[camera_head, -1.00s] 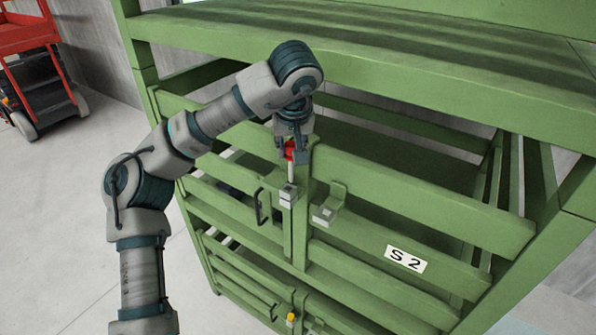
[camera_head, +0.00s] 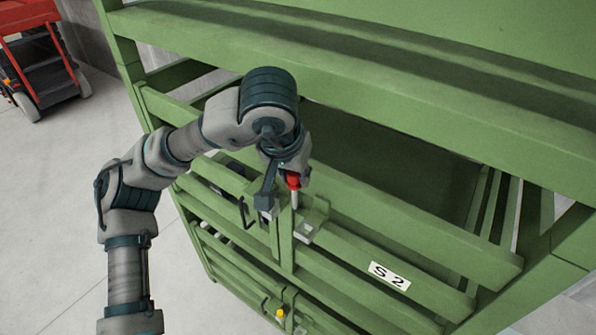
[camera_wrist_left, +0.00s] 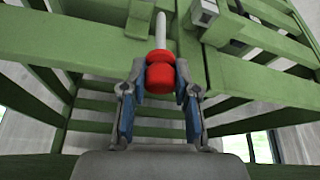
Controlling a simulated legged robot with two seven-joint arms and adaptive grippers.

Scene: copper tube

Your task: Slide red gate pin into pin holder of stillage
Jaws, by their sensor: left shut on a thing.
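The red gate pin (camera_head: 293,182) has a red knob and a pale metal rod pointing down. My left gripper (camera_head: 290,174) is shut on the knob, also seen in the left wrist view (camera_wrist_left: 160,80), with a blue-padded finger on each side. The rod appears above and between two grey metal holders on the green stillage (camera_head: 440,230) gate. One holder (camera_head: 307,231) sits on a green bracket just right of and below the rod. The other holder (camera_head: 266,212) is to the left, partly hidden by my gripper. I cannot tell the tip's exact distance from either. My right gripper is not in view.
Green gate rails and a thick upper beam (camera_head: 340,70) surround my left arm closely. A black handle (camera_head: 246,213) is left of the holders. A yellow pin (camera_head: 280,314) shows on the lower gate. A red lift (camera_head: 38,55) stands far left on open floor.

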